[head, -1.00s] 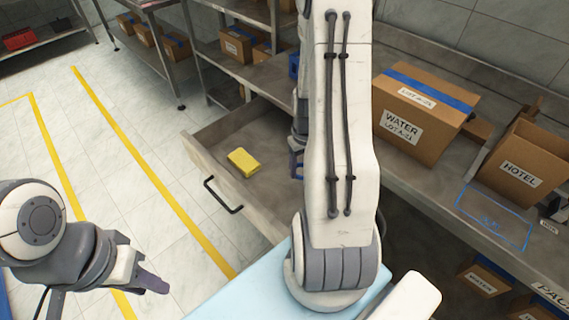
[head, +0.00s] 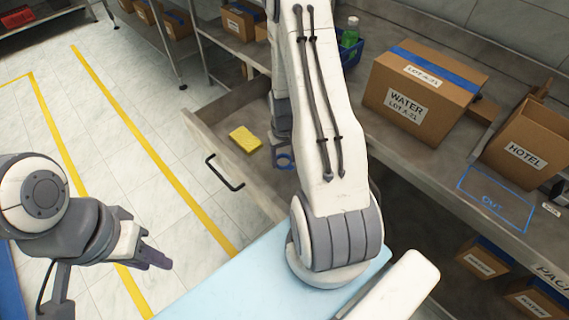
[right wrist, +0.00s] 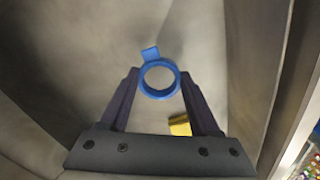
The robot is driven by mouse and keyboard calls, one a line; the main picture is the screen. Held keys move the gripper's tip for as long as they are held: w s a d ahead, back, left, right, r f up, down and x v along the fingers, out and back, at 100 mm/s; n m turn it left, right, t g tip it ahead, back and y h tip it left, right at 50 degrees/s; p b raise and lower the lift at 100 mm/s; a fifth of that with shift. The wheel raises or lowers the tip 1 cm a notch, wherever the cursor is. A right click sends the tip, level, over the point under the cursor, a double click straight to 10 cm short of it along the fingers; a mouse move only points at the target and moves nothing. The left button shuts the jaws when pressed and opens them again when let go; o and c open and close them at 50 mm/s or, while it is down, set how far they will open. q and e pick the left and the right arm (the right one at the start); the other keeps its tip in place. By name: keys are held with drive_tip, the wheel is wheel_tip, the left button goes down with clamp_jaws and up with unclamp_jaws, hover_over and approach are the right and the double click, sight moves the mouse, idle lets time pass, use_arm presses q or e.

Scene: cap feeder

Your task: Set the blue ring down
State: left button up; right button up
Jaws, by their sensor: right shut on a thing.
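The blue ring (right wrist: 143,79), with a small tab on its rim, is between the fingertips of my right gripper (right wrist: 160,76) in the right wrist view. My right gripper is shut on it. In the head view the ring (head: 285,168) shows just below the gripper (head: 282,152), over the open drawer (head: 262,192), right of the yellow block (head: 245,140). I cannot tell whether the ring touches the drawer floor. My left gripper (head: 155,258) is over the floor at the lower left, apart from everything; its finger opening is unclear.
The yellow block also shows near the right finger in the right wrist view (right wrist: 180,125). The drawer's walls surround the ring.

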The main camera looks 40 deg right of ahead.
wheel_tip(320, 180, down, 4)
drive_tip(key=shift+r, duration=0.25)
drive_tip(key=shift+f, duration=0.15)
drive_tip(key=o, duration=1.3)
